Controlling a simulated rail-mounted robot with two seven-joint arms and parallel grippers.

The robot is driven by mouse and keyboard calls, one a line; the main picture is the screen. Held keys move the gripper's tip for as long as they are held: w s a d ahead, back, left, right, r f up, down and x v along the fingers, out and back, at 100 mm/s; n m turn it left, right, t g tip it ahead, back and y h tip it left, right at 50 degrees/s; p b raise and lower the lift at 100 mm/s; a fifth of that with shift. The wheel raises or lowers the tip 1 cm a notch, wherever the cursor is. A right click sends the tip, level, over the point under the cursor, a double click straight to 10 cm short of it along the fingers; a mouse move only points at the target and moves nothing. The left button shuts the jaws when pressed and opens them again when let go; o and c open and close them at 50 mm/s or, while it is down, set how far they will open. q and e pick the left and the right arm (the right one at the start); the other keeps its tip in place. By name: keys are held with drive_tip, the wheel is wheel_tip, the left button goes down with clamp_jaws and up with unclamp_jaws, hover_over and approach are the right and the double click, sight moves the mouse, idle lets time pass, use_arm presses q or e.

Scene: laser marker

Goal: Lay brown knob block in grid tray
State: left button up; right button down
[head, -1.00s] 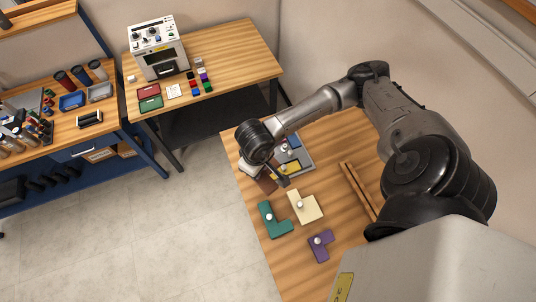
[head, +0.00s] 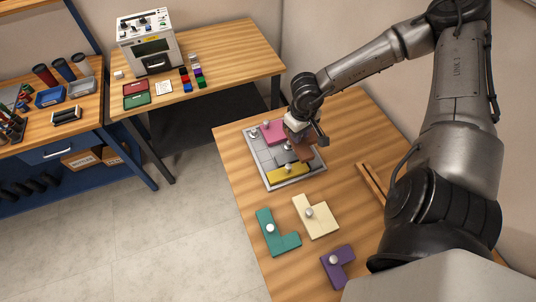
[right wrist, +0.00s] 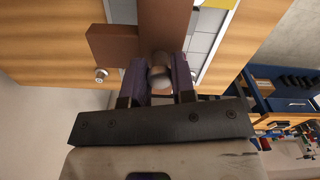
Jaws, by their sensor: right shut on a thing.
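My right gripper (head: 299,133) is shut on the knob of the brown knob block (head: 305,150). The block is over the right part of the grid tray (head: 258,171); I cannot tell how high it is held. In the right wrist view the fingers (right wrist: 160,82) pinch the round knob, and the brown block (right wrist: 165,25) extends beyond them with an arm to the left. The tray holds a pink block (head: 272,132) at its far side and a yellow block (head: 288,174) at its near side, with grey cells between. The gripper and brown block hide part of the tray.
Teal (head: 276,238), cream (head: 318,219) and purple (head: 338,266) knob blocks lie on the wooden table in front of the tray. A wooden strip (head: 373,184) lies right of the tray. A second table (head: 229,47) with a white device (head: 147,42) stands behind left.

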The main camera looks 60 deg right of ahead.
drive_tip(key=w+a+f, duration=0.1)
drive_tip(key=w+f, duration=0.1)
drive_tip(key=w, duration=0.1)
drive_tip(key=w+a+f, duration=0.1)
drive_tip(key=w+f, duration=0.1)
drive_tip(key=w, duration=0.2)
drive_tip(key=w+f, duration=0.2)
drive_tip(key=w, duration=0.2)
drive_tip(key=shift+a+f, duration=0.35)
drive_tip(key=shift+a, duration=0.05)
drive_tip(key=shift+s+f, duration=0.1)
drive_tip(key=shift+f, duration=2)
drive_tip(key=c, duration=0.9)
unclamp_jaws()
drive_tip(key=shift+c, duration=0.2)
drive_tip(key=shift+r, duration=0.2)
wheel_tip(320, 180, up, 12)
